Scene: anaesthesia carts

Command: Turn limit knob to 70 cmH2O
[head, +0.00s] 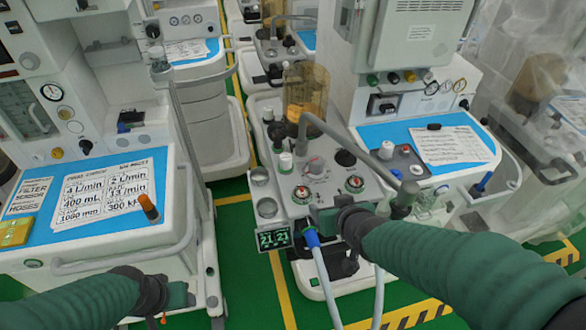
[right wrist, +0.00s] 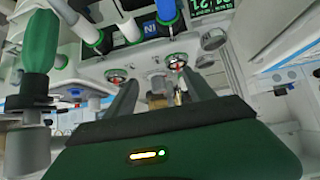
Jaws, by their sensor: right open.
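The middle cart's control panel (head: 330,178) carries several knobs. Two red-and-white dials, one on the left (head: 301,193) and one on the right (head: 354,184), sit near its front edge, with a white knob (head: 316,165) behind them. The labels are too small to show which is the limit knob. My right gripper (head: 316,207) is at the panel's front edge, close to the left dial. In the right wrist view its two dark fingers (right wrist: 160,80) are apart with nothing gripped. Two dials (right wrist: 117,75) (right wrist: 175,60) show beyond them. My left gripper (head: 178,296) is low at left; its fingers are unclear.
A green display (head: 273,238) and a blue-ended hose (head: 312,238) hang at the panel's front. A grey curved pipe (head: 345,140) arches over the panel. A left cart with a blue worktop (head: 30,235) and a right cart with a blue worktop (head: 405,128) flank it.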

